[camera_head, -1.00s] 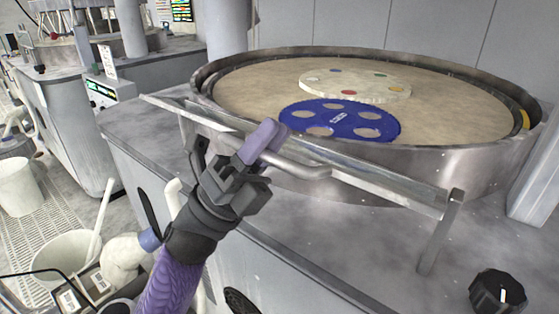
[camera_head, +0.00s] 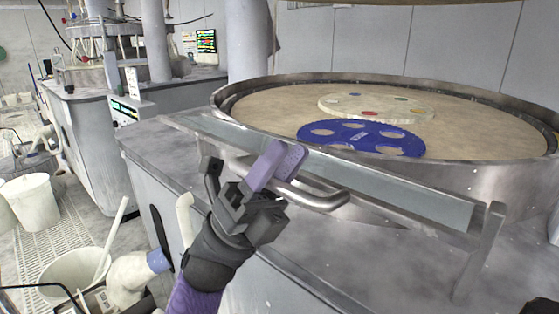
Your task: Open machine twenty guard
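The machine's guard is a long, flat, pale panel (camera_head: 400,190) along the front of the big round platen, with a bent metal handle (camera_head: 325,199) on its near side. My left gripper (camera_head: 270,170) is at the handle. Its purple finger pad overlaps the bar in the picture, and a dark finger part shows to the left. The fingers hide part of the handle, so I cannot tell whether they close on it. No machine number is readable.
The platen's metal rim (camera_head: 500,175) stands behind the guard. A blue holed disc (camera_head: 362,139) and a cream disc (camera_head: 345,104) lie on it. A bracket post (camera_head: 482,250) stands at the guard's right end. White buckets (camera_head: 30,200) stand on the floor at left.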

